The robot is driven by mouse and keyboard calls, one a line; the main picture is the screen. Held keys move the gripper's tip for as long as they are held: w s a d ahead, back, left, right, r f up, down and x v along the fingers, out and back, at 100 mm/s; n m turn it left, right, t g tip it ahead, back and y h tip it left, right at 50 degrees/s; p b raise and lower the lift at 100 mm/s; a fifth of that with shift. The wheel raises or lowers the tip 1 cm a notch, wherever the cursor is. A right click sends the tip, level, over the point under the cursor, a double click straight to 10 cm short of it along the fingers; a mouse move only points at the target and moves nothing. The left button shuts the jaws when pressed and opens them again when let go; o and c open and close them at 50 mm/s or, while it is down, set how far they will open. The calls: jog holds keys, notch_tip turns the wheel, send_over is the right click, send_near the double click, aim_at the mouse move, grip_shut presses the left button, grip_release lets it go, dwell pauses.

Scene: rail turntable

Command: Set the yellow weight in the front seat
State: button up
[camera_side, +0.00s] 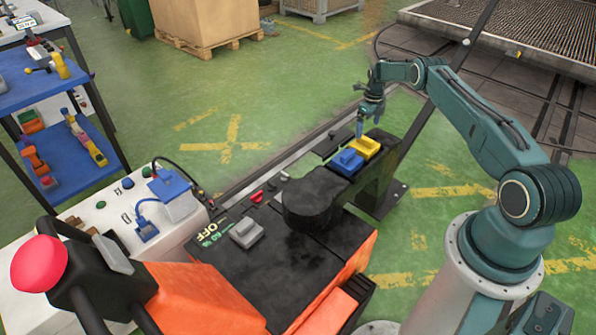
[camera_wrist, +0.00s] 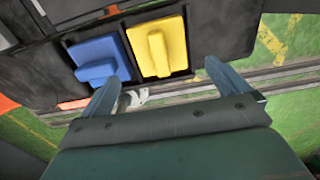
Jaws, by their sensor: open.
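The yellow weight (camera_side: 367,148), a square block with a raised grip bar, sits in a recess of the dark rail (camera_side: 384,171). The wrist view also shows the yellow weight (camera_wrist: 174,43) upright beside the blue weight (camera_wrist: 97,58). My gripper (camera_side: 359,130) is just above the yellow weight at the rail's far end. In the wrist view, the two fingers of my gripper (camera_wrist: 160,77) are spread apart, with nothing between them. The fingers look clear of the yellow weight. I cannot tell which recess is the front seat.
The blue weight (camera_side: 347,161) stands close to the yellow one. A grey weight (camera_side: 245,232) sits on the orange-and-black machine. A blue shelf (camera_side: 75,155) with tools and a red mushroom button (camera_side: 40,263) are at left.

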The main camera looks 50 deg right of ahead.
aim_at(366, 138)
jog(key=shift+r, duration=2.55)
